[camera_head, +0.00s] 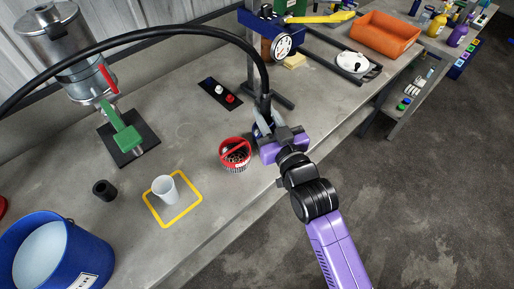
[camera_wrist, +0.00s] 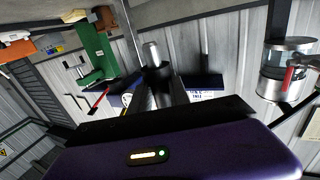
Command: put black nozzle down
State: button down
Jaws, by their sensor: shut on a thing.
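My gripper (camera_head: 264,126) is shut on the black nozzle (camera_head: 265,103) at the end of a thick black hose (camera_head: 180,32). It holds the nozzle above the bench, just right of and behind the red cup. The hose arcs from the left edge of the head view down to the gripper. In the wrist view, the nozzle (camera_wrist: 154,72) shows as a black collar with a grey tip between my fingers. My fingers partly hide it. A short, hollow black cylinder (camera_head: 104,190) stands empty on the bench at the left.
A white cup (camera_head: 164,188) stands inside a yellow square outline (camera_head: 150,206).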

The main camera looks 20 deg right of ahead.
notch_tip(320, 180, down, 16)
jog(key=shift+r, duration=0.1)
dwell(0.4)
jog(key=shift+f, duration=0.25)
jog(key=c, duration=1.2)
grip_release()
jog(key=shift+c, duration=0.2)
jog(key=shift+r, duration=0.1)
jog(key=shift+r, duration=0.1)
jog(key=s+b, duration=0.1)
jog(key=s, duration=1.1)
jog(key=shift+a+b, duration=0.3)
jog(key=shift+a, duration=0.05)
